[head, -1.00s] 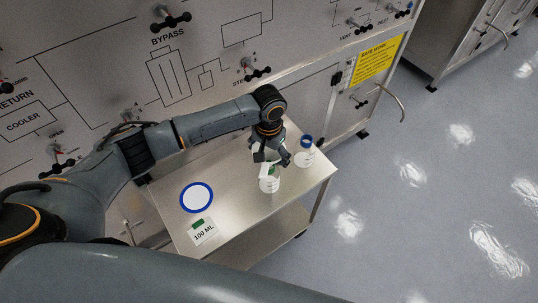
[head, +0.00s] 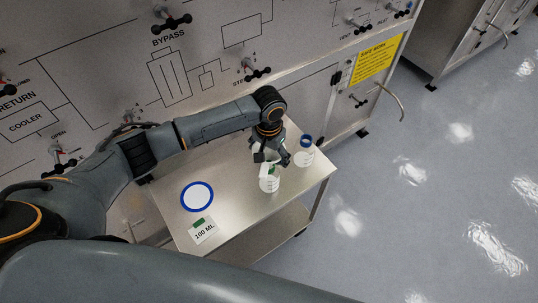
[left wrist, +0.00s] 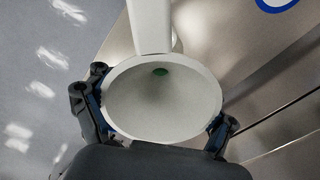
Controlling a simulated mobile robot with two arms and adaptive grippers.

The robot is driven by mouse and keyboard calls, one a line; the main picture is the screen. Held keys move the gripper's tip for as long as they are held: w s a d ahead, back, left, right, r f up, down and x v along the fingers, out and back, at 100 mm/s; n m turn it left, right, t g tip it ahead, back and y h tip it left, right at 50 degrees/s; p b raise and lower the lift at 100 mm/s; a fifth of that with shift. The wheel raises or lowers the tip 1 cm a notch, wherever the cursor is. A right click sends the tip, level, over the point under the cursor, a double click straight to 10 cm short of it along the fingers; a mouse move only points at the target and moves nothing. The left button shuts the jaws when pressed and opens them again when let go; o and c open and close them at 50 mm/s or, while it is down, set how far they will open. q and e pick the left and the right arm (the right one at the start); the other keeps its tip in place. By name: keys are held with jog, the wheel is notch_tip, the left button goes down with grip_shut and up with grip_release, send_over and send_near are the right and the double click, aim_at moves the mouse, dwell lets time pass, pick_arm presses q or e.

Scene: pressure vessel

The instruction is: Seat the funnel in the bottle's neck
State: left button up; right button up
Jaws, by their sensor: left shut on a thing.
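My left gripper (head: 271,160) is over the right half of the steel cart, shut on a pale funnel. In the left wrist view the funnel (left wrist: 160,108) shows its wide round mouth between the two fingers. A small green spot shows at the bottom of its cone. In the head view the funnel is mostly hidden by the gripper. A clear, whitish vessel with some green at its top (head: 269,185) stands directly below the gripper. Whether the funnel's spout is inside it or above it, I cannot tell. My right gripper is not in view.
A second clear vessel with a blue top (head: 305,152) stands close by on the right. A blue-rimmed white disc (head: 197,197) and a "100 ML" card (head: 203,231) lie on the cart (head: 235,200). A panel with valves (head: 110,75) rises behind.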

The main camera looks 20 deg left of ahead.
pick_arm(q)
jog(key=shift+f+b, duration=0.65)
jog(key=shift+f, duration=1.15)
jog(key=o, duration=1.2)
notch_tip(320, 180, up, 12)
